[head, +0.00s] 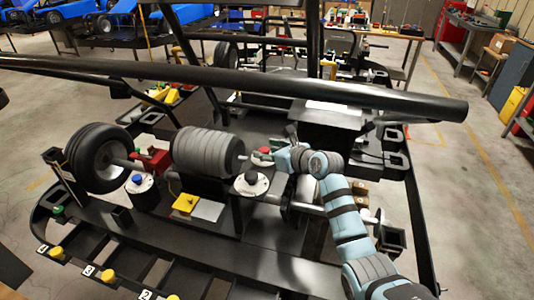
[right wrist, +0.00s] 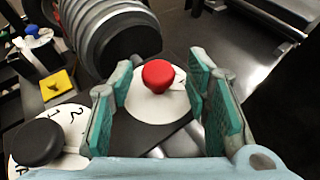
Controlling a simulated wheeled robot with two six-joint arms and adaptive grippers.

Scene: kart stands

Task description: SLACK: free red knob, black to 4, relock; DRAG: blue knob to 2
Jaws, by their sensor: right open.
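The red knob (right wrist: 158,75) sits on a white round plate (right wrist: 150,107). In the right wrist view it shows between the open fingers of my right gripper (right wrist: 161,82), with gaps on both sides. In the head view the right gripper (head: 278,157) is beside the red knob (head: 263,151) and partly covers its plate. The black knob (right wrist: 38,142) is on a white numbered dial (right wrist: 68,124), where 1 and 2 show; its pointer cannot be read. The blue knob (head: 137,179) stands on another white dial (head: 138,189) further left. My left gripper is out of view.
A grey ribbed cylinder (head: 205,151) and a black wheel (head: 97,157) stand left of the red knob. A yellow block (head: 185,203) lies between the dials. A thick black bar (head: 300,88) crosses above the bench. Numbered bins line the front edge.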

